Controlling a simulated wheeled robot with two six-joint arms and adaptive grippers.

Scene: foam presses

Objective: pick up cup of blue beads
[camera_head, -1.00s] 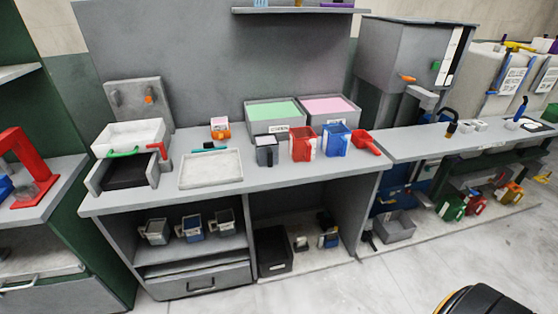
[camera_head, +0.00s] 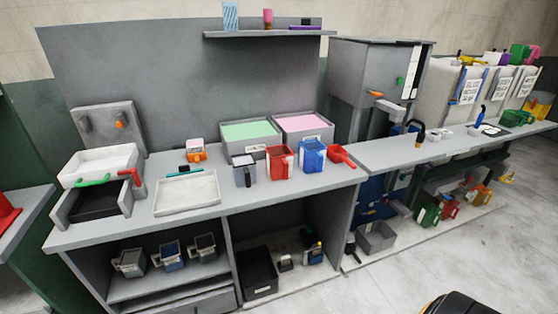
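Several cups are in the head view. A blue cup (camera_head: 312,157) stands upright on the grey bench, right of a red cup (camera_head: 281,163) and a grey cup (camera_head: 244,171). Its contents are too small to make out. On the shelf under the bench stand three more grey cups: a left one (camera_head: 129,263), a middle one with blue on it (camera_head: 170,258) and a right one (camera_head: 204,248). I cannot tell whether the blue is beads or the cup's side. Neither of my grippers is in view.
On the bench are a white tray (camera_head: 188,192), a green-filled bin (camera_head: 250,132), a pink-filled bin (camera_head: 303,127) and a red scoop (camera_head: 342,156). A black bin (camera_head: 258,270) stands in the lower compartment. The floor (camera_head: 400,275) at front right is mostly clear.

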